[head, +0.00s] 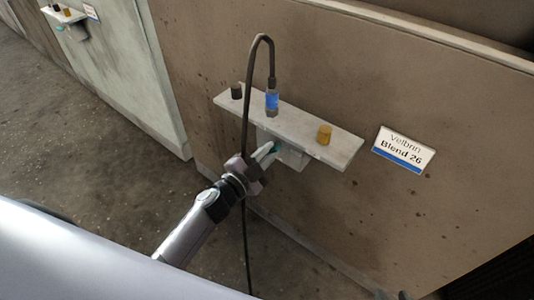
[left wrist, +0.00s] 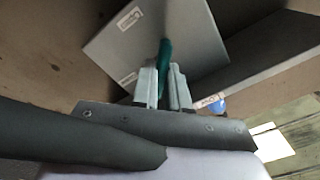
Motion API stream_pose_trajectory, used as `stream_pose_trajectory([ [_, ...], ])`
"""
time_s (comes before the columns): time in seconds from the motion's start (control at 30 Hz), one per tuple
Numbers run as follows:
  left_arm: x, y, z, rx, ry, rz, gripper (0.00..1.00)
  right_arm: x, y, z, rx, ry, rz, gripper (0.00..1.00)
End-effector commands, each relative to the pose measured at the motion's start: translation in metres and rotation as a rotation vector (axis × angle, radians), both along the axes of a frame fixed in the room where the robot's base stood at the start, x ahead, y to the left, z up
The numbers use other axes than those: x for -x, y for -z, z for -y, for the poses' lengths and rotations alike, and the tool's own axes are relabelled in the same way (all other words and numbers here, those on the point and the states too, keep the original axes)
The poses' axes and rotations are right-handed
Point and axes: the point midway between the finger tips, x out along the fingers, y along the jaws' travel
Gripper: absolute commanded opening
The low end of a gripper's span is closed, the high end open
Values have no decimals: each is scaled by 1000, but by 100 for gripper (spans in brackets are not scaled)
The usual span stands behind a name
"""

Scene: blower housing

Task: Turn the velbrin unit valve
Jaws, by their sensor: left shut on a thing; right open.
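The velbrin unit is a pale shelf (head: 345,148) on the brown wall, beside a sign (head: 403,148) reading "Velbrin Blend 26". Under the shelf is a grey box (head: 292,157) with a teal valve handle (head: 276,147). My left gripper (head: 267,153) reaches in below the shelf and is shut on the handle. In the left wrist view the teal handle (left wrist: 165,58) stands between the two fingers (left wrist: 163,88), in front of the grey box face (left wrist: 190,38), which carries two small white labels. The fingers hide part of the handle. My right gripper is not seen.
A dark hose (head: 252,75) arches over the shelf to a blue-banded fitting (head: 272,100) and runs down close by my left wrist. A dark cap (head: 237,90) and a yellow cap (head: 324,134) sit on the shelf. A similar shelf (head: 66,17) is far left.

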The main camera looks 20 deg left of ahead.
Motion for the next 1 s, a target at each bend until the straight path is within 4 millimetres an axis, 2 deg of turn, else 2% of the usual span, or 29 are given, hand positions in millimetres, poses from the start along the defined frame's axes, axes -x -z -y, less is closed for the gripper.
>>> stream_pose_trajectory([
  [0.6,1,4,0,-528,1,189,0,1,18,0,-1,1,-1,43],
  [1.0,1,4,0,-714,1,256,0,1,24,-1,-4,2,-3,43],
])
